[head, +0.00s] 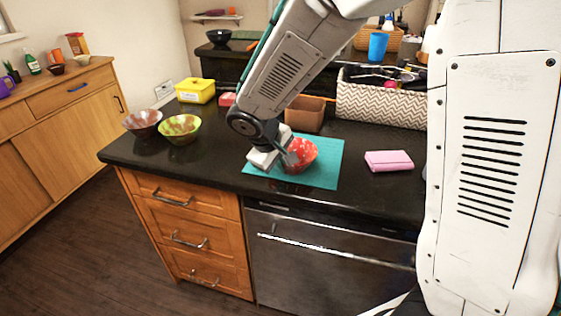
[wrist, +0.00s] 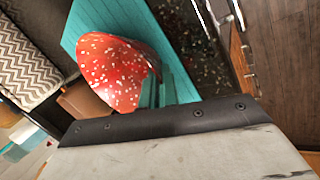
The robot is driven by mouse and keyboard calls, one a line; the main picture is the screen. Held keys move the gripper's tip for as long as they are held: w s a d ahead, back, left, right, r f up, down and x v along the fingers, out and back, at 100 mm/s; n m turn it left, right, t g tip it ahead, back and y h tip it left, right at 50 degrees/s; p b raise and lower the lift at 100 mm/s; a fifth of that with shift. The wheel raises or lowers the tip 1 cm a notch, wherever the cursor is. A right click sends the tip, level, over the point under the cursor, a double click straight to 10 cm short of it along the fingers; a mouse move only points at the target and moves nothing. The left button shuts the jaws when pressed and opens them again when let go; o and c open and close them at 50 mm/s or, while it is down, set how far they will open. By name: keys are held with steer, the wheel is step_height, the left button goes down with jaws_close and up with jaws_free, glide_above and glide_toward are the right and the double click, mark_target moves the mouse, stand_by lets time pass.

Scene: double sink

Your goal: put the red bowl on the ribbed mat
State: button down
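The red bowl (head: 301,155) with white speckles is over the right-middle part of the teal mat (head: 325,177). In the wrist view the red bowl (wrist: 112,72) shows its speckled side, with the teal mat (wrist: 90,22) behind it; faint ribs show on the mat. My gripper (head: 283,156) is at the bowl's left side, low over the mat, and overlaps its edge in the head view. The fingertips are not clear, so I cannot tell whether they grip the bowl's rim, or whether the bowl rests fully on the mat.
A green-yellow bowl (head: 180,129) and a brownish-red bowl (head: 142,122) stand on the dark counter at left. A pink folded cloth (head: 388,161) lies right of the mat. A brown container (head: 305,114) and a patterned basket (head: 381,105) stand behind it.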

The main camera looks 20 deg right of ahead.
steer(key=c, duration=1.7)
jaws_free()
steer(key=shift+r, duration=0.1)
steer(key=v, duration=1.2)
steer(key=shift+r, duration=0.1)
steer(key=s+d+r+m+g+y, duration=0.15)
steer(key=s+d+r+m, duration=0.25)
steer(key=s+d, duration=0.7)
steer(key=s+y, duration=0.1)
steer(key=s, duration=0.3)
steer(key=s+m+y, duration=0.1)
steer(key=s, duration=0.4)
steer(key=s+f+m+y, duration=0.1)
steer(key=s, duration=0.4)
steer(key=shift+s+a+f, duration=0.1)
steer(key=shift+a, duration=0.1)
